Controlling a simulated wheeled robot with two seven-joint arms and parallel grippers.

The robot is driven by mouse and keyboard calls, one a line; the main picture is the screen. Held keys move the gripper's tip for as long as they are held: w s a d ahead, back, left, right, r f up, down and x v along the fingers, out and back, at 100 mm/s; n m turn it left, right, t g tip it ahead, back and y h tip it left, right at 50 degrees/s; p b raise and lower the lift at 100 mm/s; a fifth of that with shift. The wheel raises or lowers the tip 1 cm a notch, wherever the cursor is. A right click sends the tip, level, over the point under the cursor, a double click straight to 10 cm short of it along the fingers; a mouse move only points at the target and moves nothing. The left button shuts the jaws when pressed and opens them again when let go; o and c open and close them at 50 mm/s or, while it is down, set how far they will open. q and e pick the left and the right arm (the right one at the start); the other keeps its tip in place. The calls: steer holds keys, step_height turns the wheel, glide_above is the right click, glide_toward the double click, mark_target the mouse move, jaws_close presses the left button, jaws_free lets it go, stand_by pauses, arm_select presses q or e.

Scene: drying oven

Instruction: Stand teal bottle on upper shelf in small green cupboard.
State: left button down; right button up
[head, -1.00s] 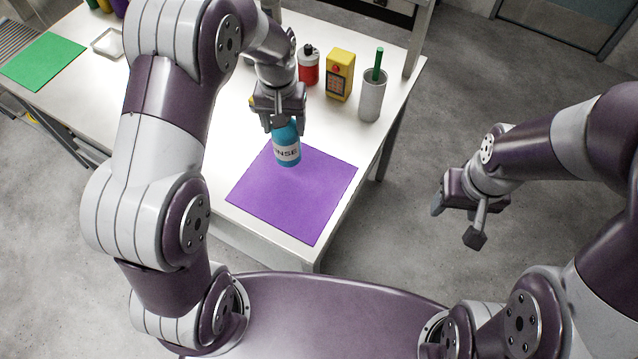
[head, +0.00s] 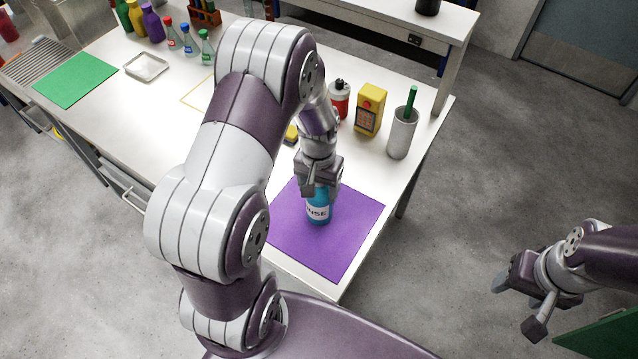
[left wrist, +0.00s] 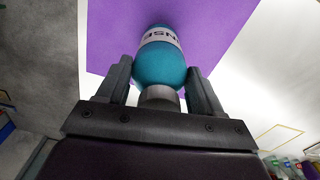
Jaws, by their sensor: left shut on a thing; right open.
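The teal bottle (head: 318,208), with a white label, is upright in the head view over the purple mat (head: 340,235). I cannot tell whether its base touches the mat. My left gripper (head: 319,188) is shut on the bottle's upper part. In the left wrist view the bottle (left wrist: 160,62) sits between the two fingers, its label facing partly sideways. My right gripper (head: 522,300) is open and empty over the floor at the right. A dark green panel (head: 602,336) shows at the lower right edge, perhaps part of the green cupboard; its shelves are not visible.
A red bottle (head: 340,98), yellow box (head: 370,110) and grey cup (head: 402,132) with a green rod stand behind the mat on the white table (head: 190,120). A green mat (head: 75,80), white tray (head: 146,67) and several bottles are at the left.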

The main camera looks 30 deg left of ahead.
arm_select(q)
steer(key=shift+c, duration=0.8)
jaws_free()
